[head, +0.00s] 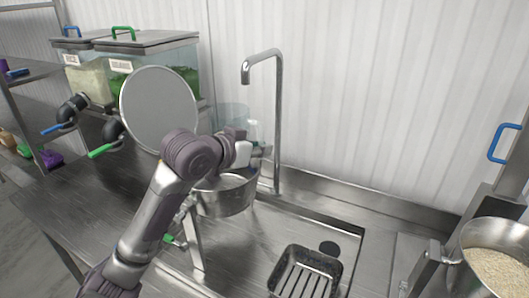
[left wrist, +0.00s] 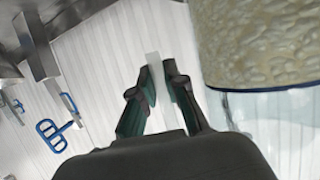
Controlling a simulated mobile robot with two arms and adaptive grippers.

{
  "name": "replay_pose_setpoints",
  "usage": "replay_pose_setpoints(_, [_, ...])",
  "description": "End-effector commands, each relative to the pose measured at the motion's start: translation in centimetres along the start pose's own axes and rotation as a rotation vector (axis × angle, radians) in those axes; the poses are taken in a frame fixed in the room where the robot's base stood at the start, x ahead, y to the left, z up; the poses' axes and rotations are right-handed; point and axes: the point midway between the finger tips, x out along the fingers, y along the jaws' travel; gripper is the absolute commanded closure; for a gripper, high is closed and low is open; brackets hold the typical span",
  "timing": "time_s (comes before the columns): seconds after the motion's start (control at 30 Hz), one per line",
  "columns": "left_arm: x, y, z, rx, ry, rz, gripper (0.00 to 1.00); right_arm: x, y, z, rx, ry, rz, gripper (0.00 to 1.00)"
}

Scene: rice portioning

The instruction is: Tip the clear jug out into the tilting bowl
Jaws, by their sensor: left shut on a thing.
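My left gripper (head: 243,147) is at the end of the arm in the middle of the head view. In the left wrist view its fingers (left wrist: 160,75) are shut on a pale upright strip, which looks like the jug's handle. The clear jug (head: 232,117) shows behind the gripper, its lower part hidden. A metal bowl (head: 495,240) on a side bracket holds pale grains at the right edge. My right gripper is out of view.
A round metal pan (head: 228,200) stands below the gripper by the sink. A tall tap (head: 278,110) rises just right of the jug. A slotted tray (head: 305,272) lies in the sink. Lidded bins (head: 150,42) with dispensing valves stand at the back left.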

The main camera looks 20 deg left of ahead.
Motion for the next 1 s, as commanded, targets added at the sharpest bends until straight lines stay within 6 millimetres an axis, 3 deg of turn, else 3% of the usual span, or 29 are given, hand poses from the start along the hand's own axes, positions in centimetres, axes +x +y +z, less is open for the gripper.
replay_pose_setpoints(0.17, [-0.2, 0.2, -0.6, -0.028, 0.014, 0.012, 1.00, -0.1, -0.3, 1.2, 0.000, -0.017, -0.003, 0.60])
replay_pose_setpoints(1.0, [-1.9, 1.9, -5.7, -0.365, 0.087, 0.152, 1.00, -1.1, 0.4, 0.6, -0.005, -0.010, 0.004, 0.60])
